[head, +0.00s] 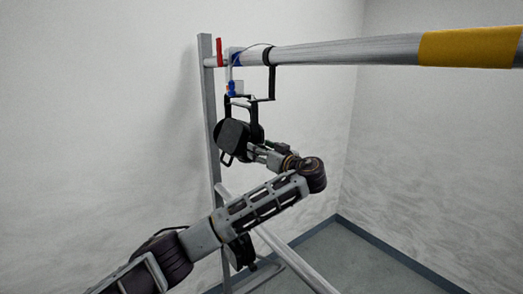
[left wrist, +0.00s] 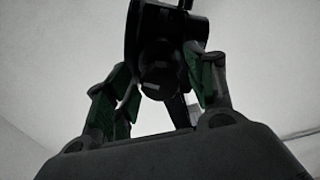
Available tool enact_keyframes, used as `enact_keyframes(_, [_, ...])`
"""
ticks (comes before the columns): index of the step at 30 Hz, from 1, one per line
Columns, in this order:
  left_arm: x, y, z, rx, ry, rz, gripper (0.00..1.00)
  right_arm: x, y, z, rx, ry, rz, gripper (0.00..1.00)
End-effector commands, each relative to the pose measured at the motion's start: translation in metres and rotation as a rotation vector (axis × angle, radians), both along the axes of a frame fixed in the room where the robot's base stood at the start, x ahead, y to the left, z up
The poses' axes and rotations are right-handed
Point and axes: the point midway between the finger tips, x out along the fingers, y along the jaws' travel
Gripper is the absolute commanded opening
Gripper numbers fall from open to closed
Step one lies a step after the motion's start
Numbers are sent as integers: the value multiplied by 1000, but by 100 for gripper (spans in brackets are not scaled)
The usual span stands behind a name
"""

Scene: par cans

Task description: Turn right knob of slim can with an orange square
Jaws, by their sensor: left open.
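A black can (head: 233,138) hangs in a bracket under the upper bar, left of centre in the head view. No orange square is visible on it. My left gripper (head: 258,149) is at the can's right side, its fingertips partly hard to make out there. In the left wrist view my left gripper (left wrist: 161,88) is open, with one green-padded finger on each side of a dark round knob (left wrist: 158,82). Whether the pads touch the knob I cannot tell. The dark can body (left wrist: 142,25) rises behind the knob. My right gripper is not in view.
The upper bar (head: 345,53) runs right from a grey upright post (head: 207,110) and bears a yellow band (head: 468,47). Another black fixture (head: 241,250) shows low behind my left arm, near a lower bar (head: 297,262). The right side is open down to the floor.

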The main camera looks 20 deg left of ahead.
Motion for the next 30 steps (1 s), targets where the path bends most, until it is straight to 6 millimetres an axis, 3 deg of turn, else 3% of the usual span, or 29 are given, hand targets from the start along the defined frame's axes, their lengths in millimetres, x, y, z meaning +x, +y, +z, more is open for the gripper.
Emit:
enact_keyframes(5, [0, 0, 0, 0, 0, 0, 52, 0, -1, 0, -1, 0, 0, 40])
enact_keyframes(15, [0, 0, 0, 0, 0, 0, 8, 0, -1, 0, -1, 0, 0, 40])
enact_keyframes(30, [0, 0, -2, 21, 27, 1, 8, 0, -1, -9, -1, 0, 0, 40])
